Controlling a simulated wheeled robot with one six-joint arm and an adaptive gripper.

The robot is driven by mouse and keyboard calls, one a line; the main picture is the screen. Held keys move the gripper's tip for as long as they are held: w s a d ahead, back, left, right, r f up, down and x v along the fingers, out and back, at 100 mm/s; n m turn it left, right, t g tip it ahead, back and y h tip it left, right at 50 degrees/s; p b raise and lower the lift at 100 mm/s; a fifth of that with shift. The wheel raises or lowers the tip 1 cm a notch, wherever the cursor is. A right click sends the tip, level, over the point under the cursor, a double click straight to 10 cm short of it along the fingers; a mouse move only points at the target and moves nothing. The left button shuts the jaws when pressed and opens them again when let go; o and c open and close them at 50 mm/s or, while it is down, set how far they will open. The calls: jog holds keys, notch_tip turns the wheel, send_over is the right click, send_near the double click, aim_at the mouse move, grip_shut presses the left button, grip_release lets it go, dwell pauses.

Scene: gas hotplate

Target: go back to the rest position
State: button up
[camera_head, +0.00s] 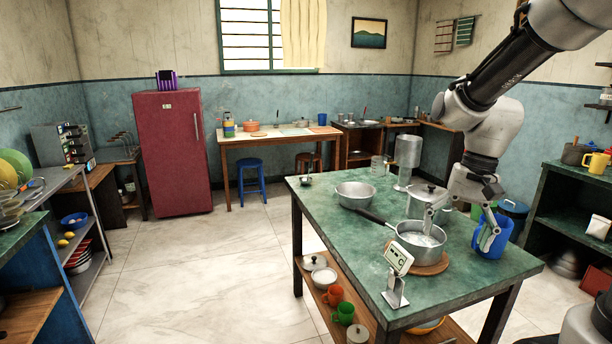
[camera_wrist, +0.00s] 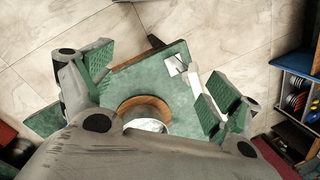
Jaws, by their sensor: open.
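My gripper (camera_head: 460,226) is open, its two fingers spread wide with nothing between them. It hangs over the green table (camera_head: 330,205). In the head view one finger shows over the saucepan (camera_head: 408,240) and the other in front of the blue bucket (camera_head: 477,246). The saucepan has a dark handle, pale contents and stands on a round wooden board (camera_head: 432,268). In the wrist view (camera_wrist: 155,92) the fingers are apart, with the saucepan (camera_wrist: 146,125) and board (camera_wrist: 150,102) below, partly hidden by my gripper body.
A metal bowl (camera_head: 355,195), a lidded pot (camera_head: 420,203) and a metal canister (camera_head: 407,155) stand on the table. A small display on a stand (camera_head: 397,270) is near its front edge. Dark shelves (camera_head: 565,190) stand at the right. The floor (camera_head: 190,280) to the left is clear.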

jog(key=s+d+r+n+t+h, duration=0.1)
jog(key=s+d+r+n+t, duration=0.1)
jog(key=s+r, duration=0.2)
jog(key=s+d+r+n+t, duration=0.2)
jog(key=s+d+r+t, duration=0.1)
jog(key=s, duration=0.6)
jog(key=shift+d+r+h, duration=0.2)
jog(key=shift+r+h, duration=0.15)
jog(key=shift+h, duration=0.05)
